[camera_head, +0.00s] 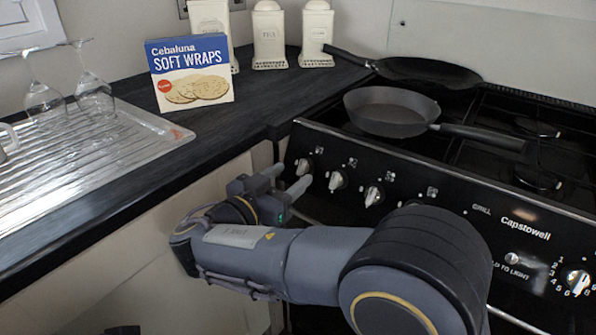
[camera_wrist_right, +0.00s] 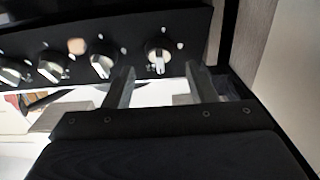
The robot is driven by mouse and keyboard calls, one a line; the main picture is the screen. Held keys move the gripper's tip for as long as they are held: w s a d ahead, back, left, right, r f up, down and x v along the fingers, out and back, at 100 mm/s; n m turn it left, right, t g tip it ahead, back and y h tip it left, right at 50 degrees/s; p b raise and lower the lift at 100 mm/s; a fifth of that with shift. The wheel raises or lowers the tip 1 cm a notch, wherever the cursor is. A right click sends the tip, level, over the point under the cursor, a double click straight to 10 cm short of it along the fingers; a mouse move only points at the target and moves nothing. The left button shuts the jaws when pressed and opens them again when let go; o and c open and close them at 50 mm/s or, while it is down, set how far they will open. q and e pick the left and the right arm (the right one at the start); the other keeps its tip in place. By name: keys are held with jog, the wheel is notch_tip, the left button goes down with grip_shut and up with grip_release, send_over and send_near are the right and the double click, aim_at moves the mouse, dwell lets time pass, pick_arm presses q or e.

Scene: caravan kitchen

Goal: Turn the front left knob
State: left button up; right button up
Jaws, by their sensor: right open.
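The black stove front carries a row of light metal knobs. The leftmost knob (camera_head: 304,166) is just beyond my right gripper (camera_head: 293,173), and the second knob (camera_head: 337,180) and third knob (camera_head: 373,195) are to its right. The markings are too small to tell which knob is the front left one. My right gripper is open and empty. In the right wrist view, the knob at the right end of the row (camera_wrist_right: 158,50) shows between and just beyond the fingertips of the right gripper (camera_wrist_right: 160,71). No contact is visible. My left gripper is not in view.
A small pan (camera_head: 391,112) and a larger black pan (camera_head: 428,73) sit on the black stove (camera_head: 560,180). The dark counter (camera_head: 285,92) at left holds a wraps box (camera_head: 190,74), canisters and a metal drainer (camera_head: 70,165) with glasses. A pale cabinet stands below the counter.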

aim_at(299, 169)
jog(key=shift+x, duration=1.55)
jog(key=c, duration=1)
jog(key=shift+o, duration=0.2)
